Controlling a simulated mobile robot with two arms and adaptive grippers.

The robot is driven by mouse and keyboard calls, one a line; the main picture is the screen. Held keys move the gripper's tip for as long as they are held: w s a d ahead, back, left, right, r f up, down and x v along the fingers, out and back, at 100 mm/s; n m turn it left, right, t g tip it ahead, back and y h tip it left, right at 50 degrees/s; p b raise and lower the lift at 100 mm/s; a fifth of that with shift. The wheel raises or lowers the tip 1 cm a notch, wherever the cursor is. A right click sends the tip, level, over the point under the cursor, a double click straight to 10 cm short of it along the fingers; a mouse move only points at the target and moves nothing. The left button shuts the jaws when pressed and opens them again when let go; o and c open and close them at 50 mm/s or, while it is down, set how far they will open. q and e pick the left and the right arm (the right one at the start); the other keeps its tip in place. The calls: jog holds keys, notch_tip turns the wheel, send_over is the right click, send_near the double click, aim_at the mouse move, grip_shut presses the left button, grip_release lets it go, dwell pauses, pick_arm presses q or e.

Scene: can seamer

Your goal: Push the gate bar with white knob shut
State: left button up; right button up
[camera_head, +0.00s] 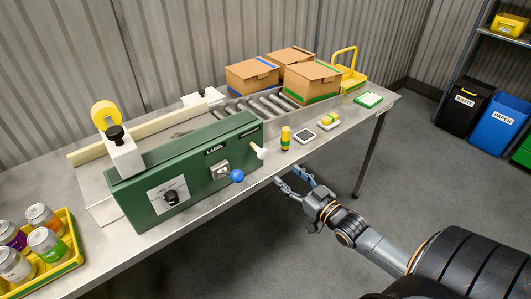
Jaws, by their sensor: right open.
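The white knob (262,154) sticks out on a short light rod at the right end of the green machine's front (145,205). The gate bar itself is mostly hidden by the machine housing, so I cannot tell how far it stands out. A blue ball knob (237,176) sits lower left of it on the same front. My right gripper (291,176) is open and empty, off the table's front edge, to the lower right of the white knob and apart from it. My left gripper is not in view.
Cardboard boxes (311,83) sit behind, by the rollers (262,106). A yellow tray (75,254) holds several cans at left.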

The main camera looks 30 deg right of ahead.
aim_at(264, 156)
jog(key=w, duration=0.3)
jog(key=w+p, duration=0.1)
jog(key=w, duration=0.6)
jog(key=shift+w+a+p, duration=0.2)
jog(key=shift+a+p, duration=0.1)
jog(key=shift+a, duration=0.1)
jog(key=shift+w, duration=0.4)
jog(key=shift+c, duration=1.2)
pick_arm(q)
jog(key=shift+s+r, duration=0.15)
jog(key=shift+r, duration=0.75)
pick_arm(e)
grip_shut()
